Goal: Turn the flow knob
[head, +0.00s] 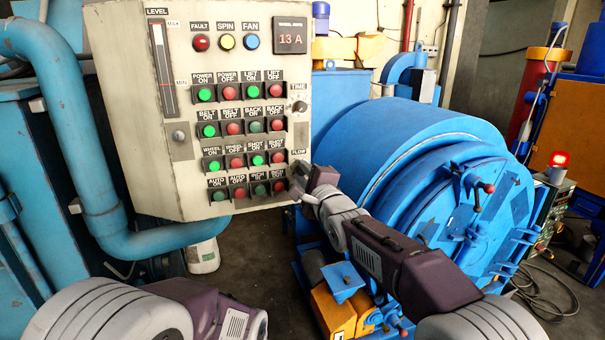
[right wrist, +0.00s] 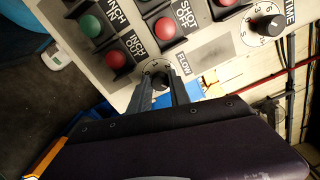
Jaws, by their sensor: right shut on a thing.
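The flow knob (right wrist: 158,80) is a small dark knob on a pale round dial at the panel's lower right corner, beside the FLOW label (right wrist: 184,64). My right gripper (right wrist: 161,92) is shut on this knob, with one finger on each side of it. In the head view my right gripper (head: 299,184) reaches the panel's lower right edge and hides most of the knob. The control panel (head: 150,190) is a cream box with rows of lit buttons. My left arm shows at the bottom left, but its gripper is out of view.
The TIME knob (head: 300,106) sits higher on the same panel edge, with red and green buttons close to its left. A large blue drum machine (head: 400,140) stands right of the panel. A thick blue pipe (head: 85,130) runs along the left.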

